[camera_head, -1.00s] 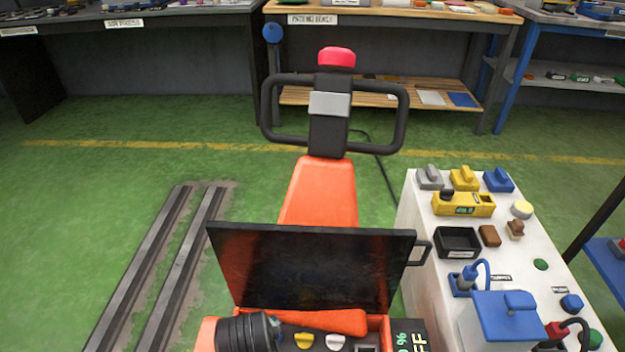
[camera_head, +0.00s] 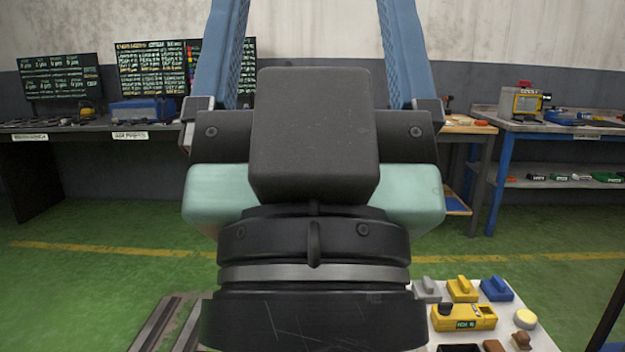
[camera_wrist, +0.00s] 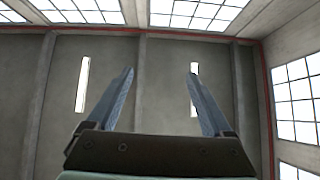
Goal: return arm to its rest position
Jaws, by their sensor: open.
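My gripper (camera_head: 312,50) stands upright close in front of the head camera, in the middle of the picture. Its two blue fingers rise past the top edge, wide apart, with nothing between them. Its dark wrist and pale green body hide the middle of the scene. In the wrist view my gripper (camera_wrist: 160,90) is open and empty, and the fingers point up towards a grey wall with narrow windows.
A white-topped bench (camera_head: 490,300) with a yellow device (camera_head: 462,317) and several blocks is at lower right. Workbenches (camera_head: 90,130) line the back wall.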

